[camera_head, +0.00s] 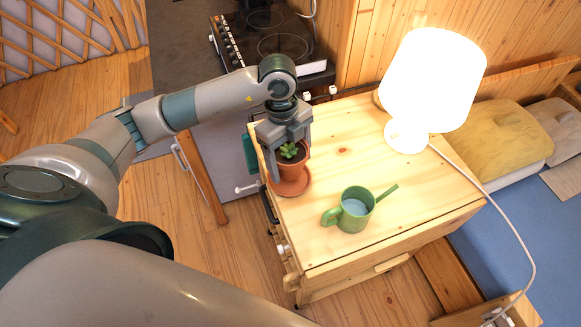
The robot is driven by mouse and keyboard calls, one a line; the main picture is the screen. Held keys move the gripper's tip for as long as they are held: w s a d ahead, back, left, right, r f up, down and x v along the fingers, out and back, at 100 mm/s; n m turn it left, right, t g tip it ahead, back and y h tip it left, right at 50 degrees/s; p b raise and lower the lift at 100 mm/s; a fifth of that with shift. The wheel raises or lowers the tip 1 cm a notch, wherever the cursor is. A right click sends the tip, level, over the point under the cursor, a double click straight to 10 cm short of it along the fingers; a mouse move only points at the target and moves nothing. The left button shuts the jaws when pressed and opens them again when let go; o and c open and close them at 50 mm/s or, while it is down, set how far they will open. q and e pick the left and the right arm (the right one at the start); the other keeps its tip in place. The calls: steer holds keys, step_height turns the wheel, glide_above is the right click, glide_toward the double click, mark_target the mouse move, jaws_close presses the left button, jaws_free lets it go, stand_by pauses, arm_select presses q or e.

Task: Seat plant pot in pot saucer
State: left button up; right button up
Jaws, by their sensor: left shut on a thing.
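The plant pot (292,169) is a small terracotta pot with a green succulent (290,151) in it. It is upright over the pot saucer (297,187), a round terracotta dish near the left edge of the wooden cabinet top. My left gripper (284,155) comes down from above and is shut on the pot, with a finger at its left side. The saucer's rim shows around the lower front of the pot. I cannot tell whether the pot's base touches the saucer. My right gripper is not in view.
A green watering can (352,209) stands on the wooden cabinet top (400,202), right of the saucer. A lit white lamp (431,82) stands at the back, its cord running over the right side. A stove (270,42) is behind the arm.

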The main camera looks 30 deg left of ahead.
arm_select(q)
step_height(320, 180, down, 3)
steer(key=shift+f+p, duration=0.15)
steer(key=shift+p, duration=0.8)
steer(key=shift+f, duration=0.35)
steer(key=shift+f, duration=0.1)
steer(key=o, duration=1.3)
